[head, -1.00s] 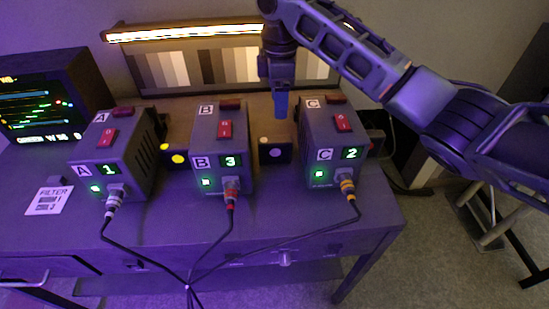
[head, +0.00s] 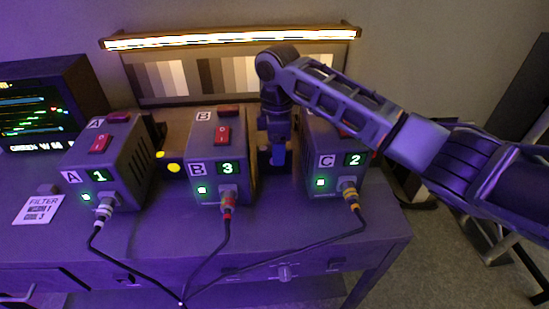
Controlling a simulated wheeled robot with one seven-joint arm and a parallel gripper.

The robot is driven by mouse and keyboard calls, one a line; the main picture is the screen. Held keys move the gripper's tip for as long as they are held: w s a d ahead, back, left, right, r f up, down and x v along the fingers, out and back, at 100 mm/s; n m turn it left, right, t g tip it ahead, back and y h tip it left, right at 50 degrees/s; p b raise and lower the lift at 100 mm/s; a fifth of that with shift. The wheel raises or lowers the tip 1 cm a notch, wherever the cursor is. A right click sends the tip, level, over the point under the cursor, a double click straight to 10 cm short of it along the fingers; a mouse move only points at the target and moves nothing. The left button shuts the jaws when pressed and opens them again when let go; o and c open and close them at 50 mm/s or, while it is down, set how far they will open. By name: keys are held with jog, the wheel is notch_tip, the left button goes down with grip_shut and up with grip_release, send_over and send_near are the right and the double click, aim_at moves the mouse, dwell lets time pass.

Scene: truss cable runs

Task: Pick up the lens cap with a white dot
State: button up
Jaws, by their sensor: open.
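The lens cap with the white dot is a small dark piece (head: 265,167) in the gap between box B and box C. My gripper (head: 278,158) points down into that gap, in front of or right over the cap, and hides most of it. The white dot does not show now. The gripper is open, and I cannot tell whether its fingers touch the cap.
Box A (head: 126,160), box B (head: 237,148) and box C (head: 325,150) stand close on either side of the gaps. Their cables (head: 226,238) run over the desk front. A lit bar (head: 230,38) and a grey test chart (head: 158,78) stand behind. A filter note (head: 38,207) lies left.

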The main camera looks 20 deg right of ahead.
jog(key=shift+f, duration=0.5)
jog(key=c, duration=1.1)
jog(key=shift+r, duration=0.1)
